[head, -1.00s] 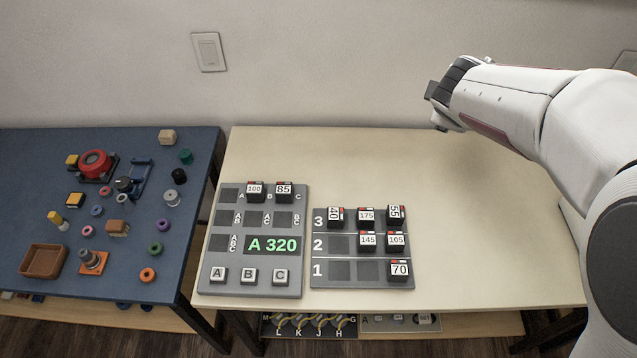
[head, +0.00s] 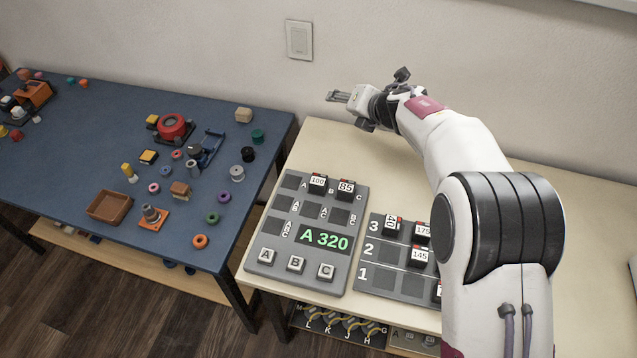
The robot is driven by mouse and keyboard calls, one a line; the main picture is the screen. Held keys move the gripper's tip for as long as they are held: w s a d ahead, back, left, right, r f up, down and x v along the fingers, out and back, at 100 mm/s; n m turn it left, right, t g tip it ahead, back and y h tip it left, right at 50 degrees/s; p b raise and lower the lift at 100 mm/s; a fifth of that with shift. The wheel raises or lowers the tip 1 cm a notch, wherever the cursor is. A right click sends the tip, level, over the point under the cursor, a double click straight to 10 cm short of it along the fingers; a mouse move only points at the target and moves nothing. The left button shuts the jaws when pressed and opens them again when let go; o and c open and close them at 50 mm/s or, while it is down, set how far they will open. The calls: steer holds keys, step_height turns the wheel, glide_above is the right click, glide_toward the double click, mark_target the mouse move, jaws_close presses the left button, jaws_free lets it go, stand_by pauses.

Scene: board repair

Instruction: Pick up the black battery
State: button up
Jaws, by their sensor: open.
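I cannot tell for sure which thing is the black battery. A small black cylinder (head: 248,154) stands on the right part of the blue table, between a green one and a grey one. Black blocks with white number labels also sit on the grey boards: block 100 (head: 318,184), block 85 (head: 346,190), block 40 (head: 391,225) and block 145 (head: 420,256). My gripper (head: 338,97) is open and empty, held above the back of the cream table, pointing left. It is apart from all these things. My arm hides part of the right board.
The blue table (head: 75,190) holds a brown tray (head: 109,207), a red round device (head: 172,127), a blue clamp-like fixture (head: 207,150) and several small coloured rings. A gap separates it from the cream table (head: 320,150), whose back strip is clear. The wall stands behind.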

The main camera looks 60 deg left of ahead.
steer(key=s+a+f+n+g, duration=0.1)
steer(key=s+f+n+g, duration=0.15)
steer(key=s+n, duration=0.2)
steer(key=n+g+h, duration=0.2)
steer(key=n+h, duration=0.6)
steer(key=n, duration=0.6)
glide_toward(318, 180)
step_height(318, 180, down, 2)
steer(key=s, duration=0.1)
steer(key=shift+s+f, duration=0.1)
steer(key=shift+f, duration=0.1)
steer(key=shift+x, duration=1.2)
steer(key=shift+a+f, duration=0.15)
steer(key=shift+w+a+x, duration=0.1)
steer(key=shift+x, duration=1.1)
steer(key=shift+w+a+x, duration=0.15)
steer(key=shift+x, duration=1.1)
